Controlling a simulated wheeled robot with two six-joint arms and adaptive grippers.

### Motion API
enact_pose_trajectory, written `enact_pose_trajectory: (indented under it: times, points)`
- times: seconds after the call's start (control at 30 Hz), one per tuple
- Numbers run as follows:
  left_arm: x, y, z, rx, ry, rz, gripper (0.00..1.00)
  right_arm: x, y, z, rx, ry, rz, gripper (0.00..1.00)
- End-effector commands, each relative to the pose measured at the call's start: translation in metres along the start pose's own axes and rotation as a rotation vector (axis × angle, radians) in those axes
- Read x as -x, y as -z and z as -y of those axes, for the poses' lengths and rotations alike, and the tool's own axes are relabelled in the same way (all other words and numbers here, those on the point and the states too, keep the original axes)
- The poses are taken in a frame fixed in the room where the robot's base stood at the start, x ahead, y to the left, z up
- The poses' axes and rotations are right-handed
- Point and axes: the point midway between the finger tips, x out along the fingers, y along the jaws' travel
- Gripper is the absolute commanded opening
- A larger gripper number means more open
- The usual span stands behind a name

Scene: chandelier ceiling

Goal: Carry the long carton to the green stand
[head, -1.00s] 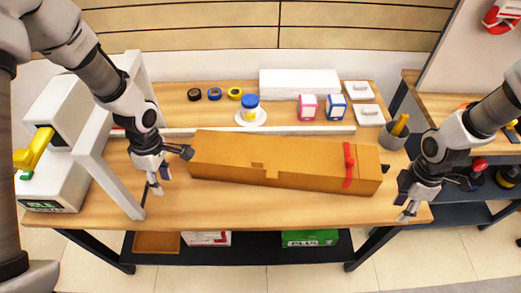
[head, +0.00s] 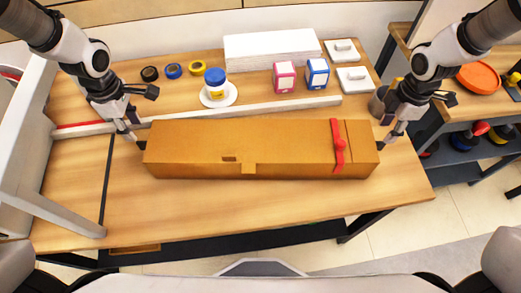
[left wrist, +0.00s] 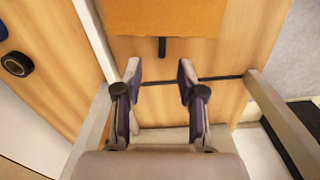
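The long carton (head: 200,150), brown with a red strap near its right end, lies across the workbench. A short black peg sticks out at each end; the left wrist view shows the left peg (left wrist: 162,47) and the carton's end (left wrist: 165,15). My left gripper (head: 131,138) is just off the left end. In the left wrist view its fingers (left wrist: 160,72) are apart and empty, with the peg ahead between them. My right gripper (head: 389,130) is close by the right end; its finger opening and any contact are unclear. No green stand shows in the frames now.
A pale rail (head: 260,109) runs behind the carton. Behind it are tape rolls (head: 173,71), a blue-lidded jar (head: 215,82), small boxes (head: 284,76) and white dishes (head: 354,79). A grey cup (head: 377,104) stands near my right gripper. The bench front (head: 250,207) is clear.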

Motion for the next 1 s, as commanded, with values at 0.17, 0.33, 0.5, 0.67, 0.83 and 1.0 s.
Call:
enact_pose_trajectory:
  times: [0.17,0.33,0.5,0.67,0.83,1.0]
  points:
    - [-0.002,0.0,0.0,0.0,0.001,0.0,0.4,-0.002,0.0,0.0,0.0,0.001,0.0,0.4]
    - [-0.022,0.0,0.001,-0.001,0.005,-0.001,0.4,-0.022,0.0,0.001,0.0,0.004,0.001,0.4]
    - [-0.051,0.0,0.001,-0.002,0.004,-0.001,0.4,-0.051,0.0,0.001,0.0,0.004,0.001,0.4]
    - [-0.071,0.0,0.0,0.0,0.002,0.0,0.4,-0.071,0.0,0.0,0.001,0.002,0.001,0.4]
    - [-0.078,0.0,0.0,-0.001,0.001,0.0,0.4,-0.078,0.0,0.0,-0.001,0.0,0.0,0.4]
    - [-0.078,0.0,0.0,-0.001,0.0,0.0,0.4,-0.078,0.0,0.0,0.0,0.0,0.0,0.4]
